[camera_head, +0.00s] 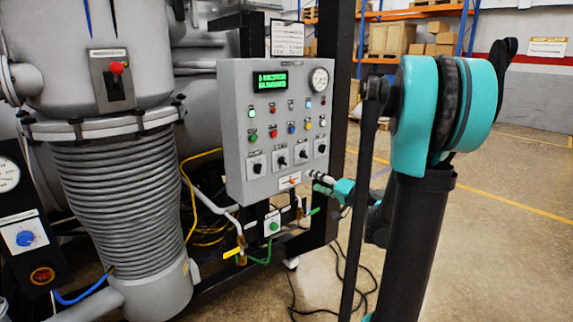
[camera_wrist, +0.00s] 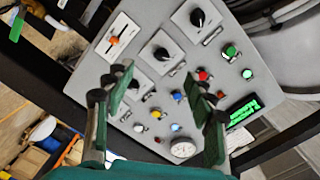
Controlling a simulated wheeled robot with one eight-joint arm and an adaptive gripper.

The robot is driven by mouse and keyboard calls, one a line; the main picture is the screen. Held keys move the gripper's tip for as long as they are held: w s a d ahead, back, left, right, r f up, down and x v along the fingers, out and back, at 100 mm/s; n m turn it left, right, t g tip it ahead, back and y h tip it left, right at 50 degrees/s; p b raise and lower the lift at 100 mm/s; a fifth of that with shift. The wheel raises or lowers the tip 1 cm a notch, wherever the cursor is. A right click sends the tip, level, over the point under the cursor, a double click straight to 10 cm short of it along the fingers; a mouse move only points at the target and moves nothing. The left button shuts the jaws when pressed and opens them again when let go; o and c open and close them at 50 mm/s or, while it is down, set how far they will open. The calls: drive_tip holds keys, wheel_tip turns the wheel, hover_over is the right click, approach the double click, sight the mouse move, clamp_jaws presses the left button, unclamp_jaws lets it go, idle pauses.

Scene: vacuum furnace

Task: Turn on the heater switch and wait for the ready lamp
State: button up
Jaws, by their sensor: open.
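The grey control panel (camera_head: 238,190) carries a row of black rotary switches (camera_head: 282,161) with labels too small to read, so I cannot tell which is the heater switch. Two of these knobs show clearly in the wrist view, one near the top (camera_wrist: 197,17) and one between my fingers (camera_wrist: 161,53). One small lamp glows green (camera_head: 252,113); it also shows in the wrist view (camera_wrist: 246,73). I cannot tell which lamp is the ready lamp. My gripper (camera_wrist: 156,80) is open and empty, facing the panel; in the head view it is at the panel's lower right edge (camera_head: 325,183).
The panel also has coloured buttons (camera_head: 273,132), a green text display (camera_head: 270,80), a round gauge (camera_head: 319,79) and an orange-handled switch (camera_head: 292,181). The furnace column (camera_head: 120,190) stands at left. Cables and pipes run below. The floor at right is clear.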

sight(285, 162)
drive_tip(key=shift+t, duration=0.4)
drive_tip(key=x, duration=0.5)
drive_tip(key=r+x, duration=0.1)
drive_tip(key=x, duration=0.5)
drive_tip(key=d+x, duration=0.1)
drive_tip(key=x, duration=0.5)
drive_tip(key=shift+w+r, duration=0.15)
drive_tip(key=shift+w, duration=0.5)
drive_tip(key=c, duration=1.2)
